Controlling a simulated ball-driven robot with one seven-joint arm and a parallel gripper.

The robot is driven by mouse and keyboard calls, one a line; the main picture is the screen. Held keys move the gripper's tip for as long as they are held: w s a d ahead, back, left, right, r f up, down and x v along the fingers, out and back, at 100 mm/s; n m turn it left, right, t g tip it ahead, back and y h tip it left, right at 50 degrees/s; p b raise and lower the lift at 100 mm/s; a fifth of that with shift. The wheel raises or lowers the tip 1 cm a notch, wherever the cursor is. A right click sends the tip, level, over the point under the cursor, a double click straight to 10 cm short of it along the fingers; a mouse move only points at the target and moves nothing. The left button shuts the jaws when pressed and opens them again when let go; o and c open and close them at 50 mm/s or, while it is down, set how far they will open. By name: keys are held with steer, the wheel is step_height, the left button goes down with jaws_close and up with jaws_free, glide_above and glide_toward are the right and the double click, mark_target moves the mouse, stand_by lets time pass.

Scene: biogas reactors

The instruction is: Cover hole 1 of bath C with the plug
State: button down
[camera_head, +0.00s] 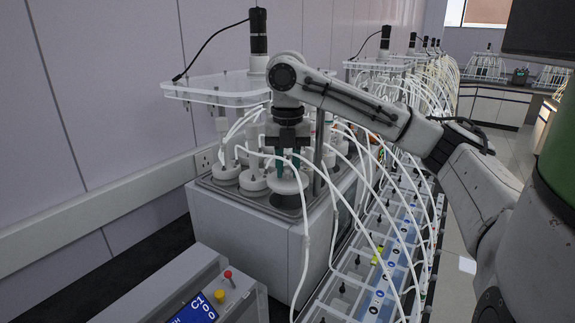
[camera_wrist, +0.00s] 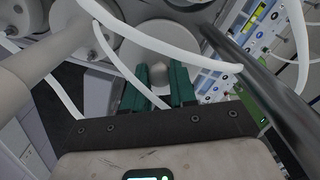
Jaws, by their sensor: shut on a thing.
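The plug is a round white disc (camera_head: 285,184) with a small knob that shows in the wrist view (camera_wrist: 158,71). My gripper (camera_head: 288,172) points down over the front of bath C (camera_head: 255,243), with its green fingers shut on the plug's knob. The disc is just above or at a dark round opening (camera_head: 286,202) in the bath's top; I cannot tell whether it touches the rim. The hole's number is not readable. In the wrist view, my fingers (camera_wrist: 158,88) stand on both sides of the knob.
White-capped bottles (camera_head: 253,178) with looping white tubes stand beside and behind the plug. Tubes hang in front of my gripper, and a metal post (camera_head: 319,140) stands close on its right. A control box with a blue display (camera_head: 196,309) is at the front.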

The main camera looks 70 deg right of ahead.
steer(key=shift+f+b, duration=1.3)
steer(key=shift+f, duration=0.25)
steer(key=shift+a+f, duration=0.1)
steer(key=shift+f, duration=0.5)
steer(key=c, duration=0.8)
jaws_free()
step_height(320, 180, up, 11)
steer(key=shift+f, duration=0.1)
